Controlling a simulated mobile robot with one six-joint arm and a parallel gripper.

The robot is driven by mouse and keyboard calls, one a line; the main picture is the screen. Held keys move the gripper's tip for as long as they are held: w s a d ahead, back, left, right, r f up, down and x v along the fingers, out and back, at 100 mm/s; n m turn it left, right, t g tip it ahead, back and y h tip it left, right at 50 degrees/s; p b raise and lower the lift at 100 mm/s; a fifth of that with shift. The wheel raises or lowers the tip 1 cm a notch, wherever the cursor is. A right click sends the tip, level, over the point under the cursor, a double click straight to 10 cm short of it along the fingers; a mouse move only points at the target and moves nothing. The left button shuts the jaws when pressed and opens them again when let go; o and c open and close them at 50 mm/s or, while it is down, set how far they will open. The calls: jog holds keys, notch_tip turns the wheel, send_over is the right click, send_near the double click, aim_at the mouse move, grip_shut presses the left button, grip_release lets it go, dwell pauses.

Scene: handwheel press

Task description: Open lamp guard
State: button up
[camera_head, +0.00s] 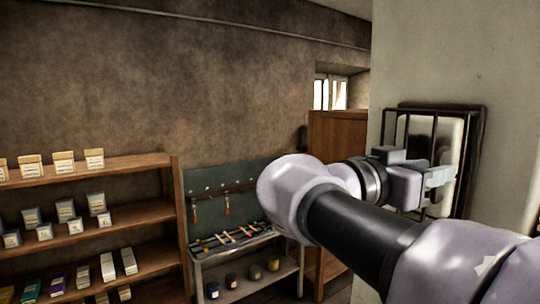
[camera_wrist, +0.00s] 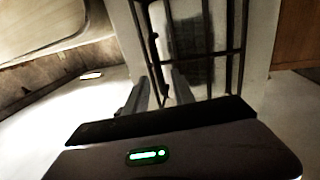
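The lamp guard (camera_head: 408,110) is a dark frame of thin bars on the pale wall at the right, in front of a cream lamp panel (camera_head: 446,135). In the wrist view its bars (camera_wrist: 235,50) run upright at the top centre. My gripper (camera_head: 440,178) is in front of the lower part of the guard in the head view. In the wrist view my two fingers (camera_wrist: 158,92) stand apart, with a dark guard bar (camera_wrist: 146,40) reaching down between them. I see no clear contact on both sides. My gripper and arm hide part of the guard's lower left.
A wooden shelf (camera_head: 130,213) with several small boxes stands at the left. Beside it is a tool bench (camera_head: 205,256) with hanging tools and jars. A brown cabinet (camera_head: 335,140) stands left of the pale wall (camera_head: 500,60). The space around the guard looks clear.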

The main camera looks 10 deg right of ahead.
jog(key=shift+w+d, duration=0.1)
jog(key=shift+d, duration=0.3)
grip_shut()
dwell(1.2)
